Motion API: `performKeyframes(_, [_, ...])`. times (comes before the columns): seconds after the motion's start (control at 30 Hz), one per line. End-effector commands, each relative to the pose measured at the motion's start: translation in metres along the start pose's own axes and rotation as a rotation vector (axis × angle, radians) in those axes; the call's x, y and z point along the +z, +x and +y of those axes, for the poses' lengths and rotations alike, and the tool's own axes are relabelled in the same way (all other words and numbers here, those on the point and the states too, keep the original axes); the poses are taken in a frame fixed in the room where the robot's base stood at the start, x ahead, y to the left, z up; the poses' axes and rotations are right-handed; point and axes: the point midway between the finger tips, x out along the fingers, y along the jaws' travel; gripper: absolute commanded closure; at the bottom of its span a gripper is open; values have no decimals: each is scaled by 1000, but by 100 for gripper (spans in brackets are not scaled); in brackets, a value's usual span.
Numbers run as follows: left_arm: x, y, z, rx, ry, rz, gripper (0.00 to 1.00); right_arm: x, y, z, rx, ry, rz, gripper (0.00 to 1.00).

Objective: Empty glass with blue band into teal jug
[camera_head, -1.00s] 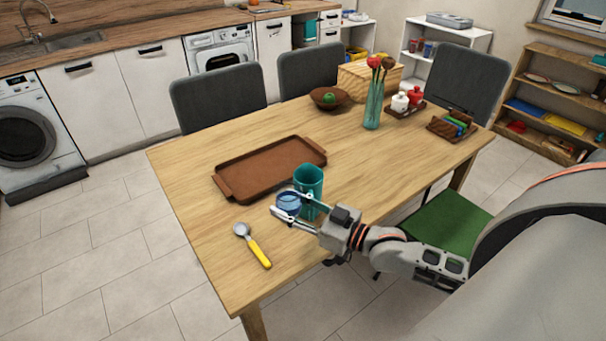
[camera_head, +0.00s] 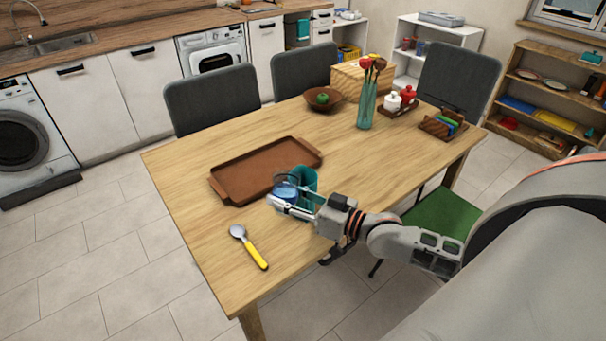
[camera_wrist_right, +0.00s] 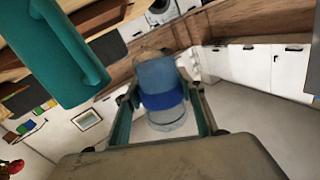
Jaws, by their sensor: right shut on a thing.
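The glass with the blue band (camera_head: 286,187) is clear and is held by my right gripper (camera_head: 292,203) in the head view. In the right wrist view the glass (camera_wrist_right: 161,92) sits between the two teal fingers of the gripper (camera_wrist_right: 162,100), which are shut on it. The teal jug (camera_head: 308,181) stands on the table just behind and to the right of the glass, partly hidden by the glass and gripper. Part of the jug (camera_wrist_right: 58,52) with its handle shows at upper left in the wrist view. My left gripper is not in view.
A brown tray (camera_head: 222,188) lies on the wooden table (camera_head: 205,229) just beyond the glass. A yellow-handled spoon (camera_head: 249,246) lies to the left. A vase (camera_head: 366,108), a bowl (camera_head: 323,107) and small holders stand farther back. The table's near left part is mostly clear.

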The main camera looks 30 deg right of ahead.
Motion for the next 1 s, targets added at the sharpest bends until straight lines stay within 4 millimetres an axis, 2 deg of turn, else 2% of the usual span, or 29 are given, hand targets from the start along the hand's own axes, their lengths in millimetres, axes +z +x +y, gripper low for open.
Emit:
performKeyframes(0.27, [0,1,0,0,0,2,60,-8,1,6,-1,135,-17,90])
performKeyframes(0.57, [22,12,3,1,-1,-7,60,0,3,18,-1,283,-36,90])
performKeyframes(0.7, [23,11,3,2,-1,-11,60,-9,3,21,-2,353,-44,90])
performKeyframes(1.0, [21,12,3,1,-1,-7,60,-16,4,25,-1,465,-60,90])
